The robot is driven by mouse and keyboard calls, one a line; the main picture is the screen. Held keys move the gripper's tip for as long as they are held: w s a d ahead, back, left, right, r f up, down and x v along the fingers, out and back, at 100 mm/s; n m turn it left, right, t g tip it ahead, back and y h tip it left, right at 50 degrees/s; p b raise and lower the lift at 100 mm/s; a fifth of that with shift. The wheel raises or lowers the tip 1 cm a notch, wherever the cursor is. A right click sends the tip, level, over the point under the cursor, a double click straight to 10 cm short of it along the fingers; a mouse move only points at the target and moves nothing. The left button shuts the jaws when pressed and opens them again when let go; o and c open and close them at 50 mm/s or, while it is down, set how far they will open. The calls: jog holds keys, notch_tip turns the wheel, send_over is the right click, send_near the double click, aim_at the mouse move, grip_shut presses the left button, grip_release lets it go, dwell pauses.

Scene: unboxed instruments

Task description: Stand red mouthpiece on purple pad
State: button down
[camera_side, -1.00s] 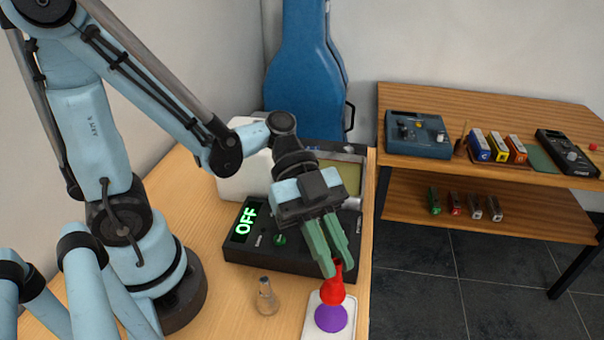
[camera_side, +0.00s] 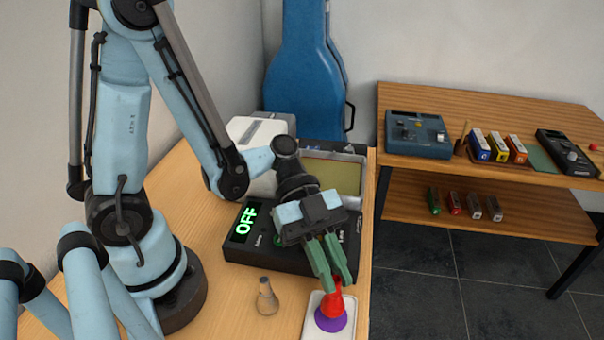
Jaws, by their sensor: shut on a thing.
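The red mouthpiece (camera_side: 333,303) is over the purple pad (camera_side: 331,322), wide end down, and looks upright. It covers much of the pad; whether its rim touches the pad, I cannot tell. The purple pad is a round patch on a white tray (camera_side: 312,328) near the table's front edge. My gripper (camera_side: 338,285) has green fingers and is shut on the upper, narrow part of the red mouthpiece. The fingers hide the top of the mouthpiece.
A tan mouthpiece (camera_side: 266,298) stands on the table left of the tray. Behind the tray is a black device (camera_side: 246,245) reading OFF, close to my gripper. A wooden shelf unit (camera_side: 490,190) with small boxes stands apart at right. Bare wood lies left of the tan mouthpiece.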

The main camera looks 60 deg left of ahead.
jog(key=c, duration=1.1)
grip_release()
